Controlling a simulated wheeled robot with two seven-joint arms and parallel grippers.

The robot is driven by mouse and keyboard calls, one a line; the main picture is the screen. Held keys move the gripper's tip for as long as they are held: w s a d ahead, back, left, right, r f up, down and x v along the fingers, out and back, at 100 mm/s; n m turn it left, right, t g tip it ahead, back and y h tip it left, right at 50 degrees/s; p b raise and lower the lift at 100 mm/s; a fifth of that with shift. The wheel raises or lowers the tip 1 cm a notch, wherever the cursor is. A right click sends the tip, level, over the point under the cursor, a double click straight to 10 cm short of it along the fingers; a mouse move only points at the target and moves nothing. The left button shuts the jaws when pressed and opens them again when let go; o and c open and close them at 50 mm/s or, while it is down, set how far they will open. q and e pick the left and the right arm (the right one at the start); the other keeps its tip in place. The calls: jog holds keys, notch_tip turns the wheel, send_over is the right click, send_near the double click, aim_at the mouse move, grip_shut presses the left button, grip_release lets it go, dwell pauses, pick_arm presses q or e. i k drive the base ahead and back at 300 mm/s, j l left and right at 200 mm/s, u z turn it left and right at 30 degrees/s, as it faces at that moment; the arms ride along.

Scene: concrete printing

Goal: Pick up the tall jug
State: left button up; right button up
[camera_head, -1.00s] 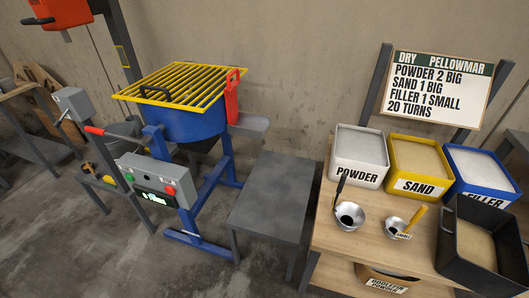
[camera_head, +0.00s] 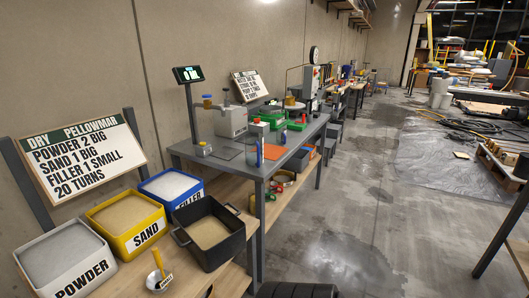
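I cannot make out a tall jug for certain in this view. Neither of my grippers is in view.
A wooden table at the lower left bears powder (camera_head: 66,258), sand (camera_head: 125,222) and filler (camera_head: 171,188) bins, a black tub (camera_head: 209,232) and a small scoop (camera_head: 158,272). A recipe board (camera_head: 82,153) stands behind. The concrete floor (camera_head: 365,220) to the right is largely clear.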

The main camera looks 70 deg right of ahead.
aim_at(253, 141)
jog(key=z, duration=2.3)
